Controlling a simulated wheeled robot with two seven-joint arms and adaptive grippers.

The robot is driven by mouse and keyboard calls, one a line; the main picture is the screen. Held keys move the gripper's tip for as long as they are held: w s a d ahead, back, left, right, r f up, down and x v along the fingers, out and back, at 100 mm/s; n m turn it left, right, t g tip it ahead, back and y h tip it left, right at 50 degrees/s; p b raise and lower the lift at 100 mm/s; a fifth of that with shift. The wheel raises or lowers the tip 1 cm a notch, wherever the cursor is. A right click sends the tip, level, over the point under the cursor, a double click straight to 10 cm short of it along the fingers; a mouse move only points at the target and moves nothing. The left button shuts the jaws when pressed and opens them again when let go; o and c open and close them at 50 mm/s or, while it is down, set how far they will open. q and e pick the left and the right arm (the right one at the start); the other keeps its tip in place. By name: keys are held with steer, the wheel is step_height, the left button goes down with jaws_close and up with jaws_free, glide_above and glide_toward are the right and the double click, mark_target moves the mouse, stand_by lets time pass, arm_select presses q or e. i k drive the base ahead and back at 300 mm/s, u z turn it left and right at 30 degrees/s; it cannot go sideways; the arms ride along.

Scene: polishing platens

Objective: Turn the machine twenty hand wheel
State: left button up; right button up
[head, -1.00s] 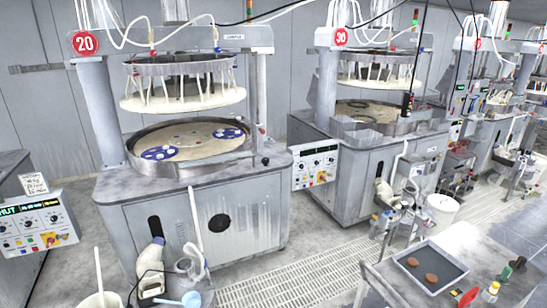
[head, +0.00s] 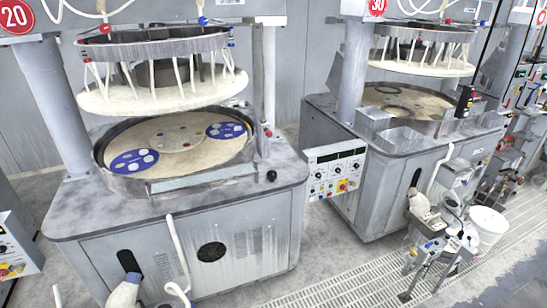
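Machine twenty, with its grey cabinet (head: 150,240) and red "20" sign (head: 17,15), fills the left of the head view. Its round platen (head: 200,165) carries two blue discs (head: 134,161) (head: 226,130) with pale pieces in them. A white upper plate (head: 165,95) hangs above it, apart from the platen. A dark round part (head: 211,252) sits on the cabinet front; I cannot tell if it is the hand wheel or a vent. A small black knob (head: 271,176) is at the right front of the top. Neither gripper is in view.
Machine thirty (head: 385,185) stands to the right, with a control panel (head: 335,173) between the machines. A white bucket (head: 487,228) stands farther right. A floor grating (head: 350,290) runs in front. A pale hose (head: 178,245) hangs down machine twenty's front.

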mark_target(271, 175)
steer(key=i, duration=1.4)
steer(key=z, duration=0.05)
